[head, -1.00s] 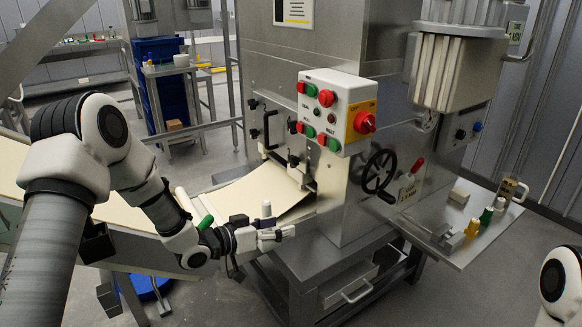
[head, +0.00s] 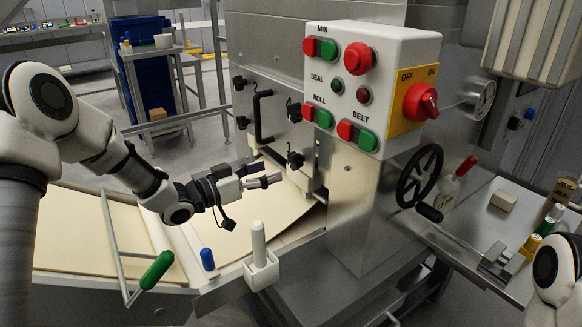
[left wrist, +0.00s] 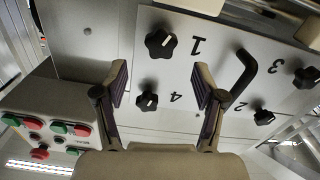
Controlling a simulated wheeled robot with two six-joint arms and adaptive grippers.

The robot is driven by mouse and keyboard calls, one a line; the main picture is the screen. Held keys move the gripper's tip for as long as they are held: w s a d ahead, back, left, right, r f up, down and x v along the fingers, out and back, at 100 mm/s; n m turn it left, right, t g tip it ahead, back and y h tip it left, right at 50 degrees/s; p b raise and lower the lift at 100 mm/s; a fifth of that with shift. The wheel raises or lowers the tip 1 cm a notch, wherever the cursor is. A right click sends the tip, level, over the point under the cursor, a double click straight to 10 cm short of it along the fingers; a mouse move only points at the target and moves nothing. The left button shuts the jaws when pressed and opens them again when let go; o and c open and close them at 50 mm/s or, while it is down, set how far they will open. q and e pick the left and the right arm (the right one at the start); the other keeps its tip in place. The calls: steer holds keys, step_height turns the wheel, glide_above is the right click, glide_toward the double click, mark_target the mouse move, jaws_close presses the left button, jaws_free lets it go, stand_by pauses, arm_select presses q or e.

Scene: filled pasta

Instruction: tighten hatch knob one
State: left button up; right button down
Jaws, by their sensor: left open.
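Hatch knob one is a black star-shaped knob (left wrist: 160,43) beside a printed "1" on the metal hatch, at the upper middle of the left wrist view. In the head view it seems to be the lower right knob (head: 295,160). My left gripper (left wrist: 163,85) is open and empty, its fingers spread toward the hatch with knob one between and beyond their tips, apart from them. In the head view my left gripper (head: 268,180) is just below and left of that knob. Knob four (left wrist: 147,101) also shows between the fingers. My right gripper is out of view.
A black bent handle (left wrist: 243,72) stands out from the hatch, with knob two (left wrist: 263,116) and knob three (left wrist: 304,77) beyond it. The control box (head: 370,85) juts out right of the hatch. A white holder (head: 260,270) and green-handled tool (head: 157,270) are below.

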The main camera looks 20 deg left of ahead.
mark_target(291, 163)
arm_select(q)
steer(key=x, duration=0.8)
steer(key=shift+a+f+b, duration=0.1)
steer(key=shift+b, duration=0.2)
steer(key=c, duration=1.1)
